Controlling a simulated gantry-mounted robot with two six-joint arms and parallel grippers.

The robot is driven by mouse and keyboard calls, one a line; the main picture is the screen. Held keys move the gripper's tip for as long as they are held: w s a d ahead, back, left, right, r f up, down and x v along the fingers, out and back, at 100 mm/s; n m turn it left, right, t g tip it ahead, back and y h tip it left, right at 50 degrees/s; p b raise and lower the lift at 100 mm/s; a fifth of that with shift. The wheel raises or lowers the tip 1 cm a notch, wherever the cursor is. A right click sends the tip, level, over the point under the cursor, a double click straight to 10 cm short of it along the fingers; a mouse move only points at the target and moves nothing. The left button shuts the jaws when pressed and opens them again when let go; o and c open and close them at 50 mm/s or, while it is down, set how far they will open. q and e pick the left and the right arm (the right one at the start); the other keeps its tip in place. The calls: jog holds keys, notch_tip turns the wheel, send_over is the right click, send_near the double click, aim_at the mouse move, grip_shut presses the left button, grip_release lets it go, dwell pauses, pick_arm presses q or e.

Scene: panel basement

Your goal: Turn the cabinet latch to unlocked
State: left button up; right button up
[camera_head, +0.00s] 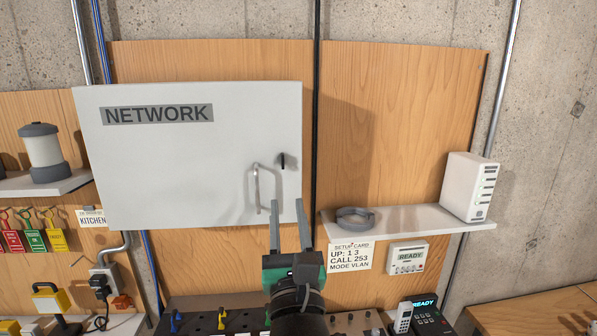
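The white cabinet (190,165) marked NETWORK hangs on the wood panel with its door shut. Its small dark latch (283,161) is near the right edge of the door, and a grey bar handle (257,188) is just left of and below it. My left gripper (287,204) is below the latch, at the cabinet's lower right corner. Its two grey fingers point up and stand apart with nothing between them. I cannot tell how far it is from the door. My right gripper is not in view.
A shelf (440,223) on the right holds a grey ring (355,217) and a white box (470,187). A setup card (350,257) and a READY panel (408,257) are below it. A black vertical cable (316,120) runs right of the cabinet. A lantern (42,152) stands at left.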

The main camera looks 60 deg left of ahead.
aim_at(283, 162)
pick_arm(q)
jog(key=p+x, duration=0.2)
jog(key=x, duration=0.8)
jog(key=shift+a+r+p, duration=0.2)
jog(key=shift+r+p, duration=0.1)
jog(key=shift+p, duration=0.1)
jog(key=shift+w+a+r, duration=0.1)
jog(key=shift+w+a, duration=0.1)
jog(key=shift+a, duration=0.35)
grip_shut()
